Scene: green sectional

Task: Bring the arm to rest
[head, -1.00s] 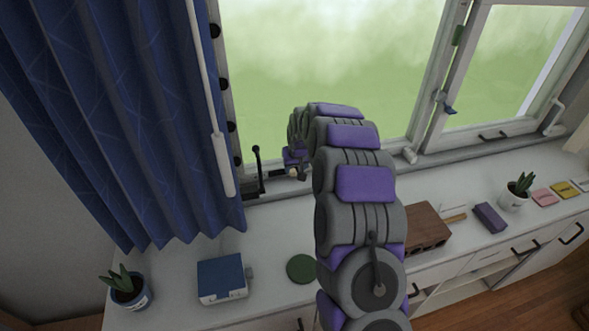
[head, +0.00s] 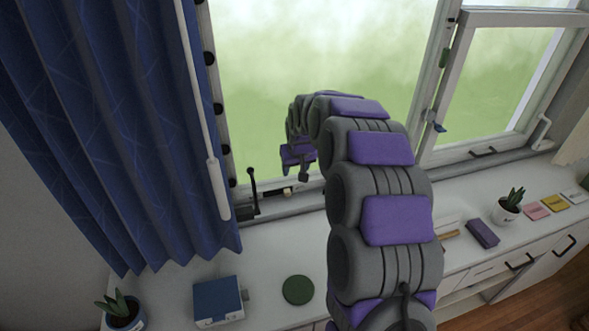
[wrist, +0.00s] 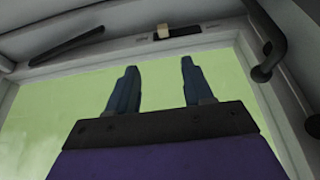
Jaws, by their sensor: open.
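My arm rises from the bottom of the head view and curves up in front of the window. My gripper (head: 303,177) hangs at its end, small in the head view, above the window sill near the black handle (head: 252,190). In the wrist view my gripper (wrist: 154,80) shows two dark blue fingers spread apart with nothing between them. Green window glass (wrist: 70,110) lies behind them.
The white counter (head: 270,255) below holds a blue box (head: 217,299), a green disc (head: 298,290), potted plants (head: 508,206) and a purple block (head: 483,233). A blue curtain (head: 110,120) hangs at left. The window frame (head: 433,100) stands behind my arm.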

